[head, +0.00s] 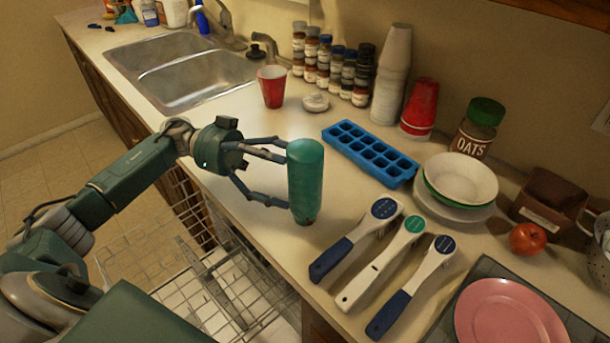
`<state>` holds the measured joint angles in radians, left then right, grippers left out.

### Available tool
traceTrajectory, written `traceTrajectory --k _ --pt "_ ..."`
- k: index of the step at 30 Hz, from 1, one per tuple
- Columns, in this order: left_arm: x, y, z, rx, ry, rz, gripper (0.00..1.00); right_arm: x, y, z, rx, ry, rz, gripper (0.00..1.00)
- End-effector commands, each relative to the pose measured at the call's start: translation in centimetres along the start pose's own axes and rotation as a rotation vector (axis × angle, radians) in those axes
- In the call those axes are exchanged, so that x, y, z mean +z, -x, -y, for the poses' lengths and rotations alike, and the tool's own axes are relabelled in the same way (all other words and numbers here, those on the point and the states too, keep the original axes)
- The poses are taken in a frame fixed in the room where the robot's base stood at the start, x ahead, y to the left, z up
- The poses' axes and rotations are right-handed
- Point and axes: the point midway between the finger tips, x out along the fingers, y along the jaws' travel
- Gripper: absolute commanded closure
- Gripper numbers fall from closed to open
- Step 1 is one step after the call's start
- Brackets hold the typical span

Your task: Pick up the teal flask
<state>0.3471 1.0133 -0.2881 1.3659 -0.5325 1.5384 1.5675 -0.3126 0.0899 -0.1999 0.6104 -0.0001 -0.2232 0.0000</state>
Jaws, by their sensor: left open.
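The teal flask (306,180) stands upright on the counter near its front edge, just left of the long-handled brushes. My left gripper (287,177) comes in from the left at the flask's height. Its two fingers are spread, one reaching behind the flask's upper part and one low at its left side. The far fingertip is partly hidden by the flask, and I cannot tell whether either finger touches it. My right gripper is not in view.
A blue ice tray (370,152) lies behind and right of the flask. Several brushes (384,258) lie to its right. A red cup (272,86), stacked bowls (459,180) and spice jars stand farther back. An open dishwasher rack (225,290) is below the counter edge.

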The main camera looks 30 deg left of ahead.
Motion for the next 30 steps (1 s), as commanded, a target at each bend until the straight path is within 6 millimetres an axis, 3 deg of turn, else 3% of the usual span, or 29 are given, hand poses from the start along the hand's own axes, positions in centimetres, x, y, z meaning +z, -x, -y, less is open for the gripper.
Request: traceTrajectory --k 1,6,15,24,30 --pt "-0.5 -0.9 -0.3 0.004 0.001 -0.003 0.09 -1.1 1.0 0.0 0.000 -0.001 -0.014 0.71" --pt "-0.3 -3.1 -0.4 0.002 0.001 -0.003 0.09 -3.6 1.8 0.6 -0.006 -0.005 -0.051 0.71" --pt "0.0 -3.7 -0.4 0.001 0.001 0.000 0.09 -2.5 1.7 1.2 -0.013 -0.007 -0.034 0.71" --pt "0.0 -3.6 -0.4 0.001 0.000 0.000 0.62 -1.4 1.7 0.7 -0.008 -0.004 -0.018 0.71" --pt "-0.1 -3.6 -0.3 0.001 -0.001 -0.001 0.62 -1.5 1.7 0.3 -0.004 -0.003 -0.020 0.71"
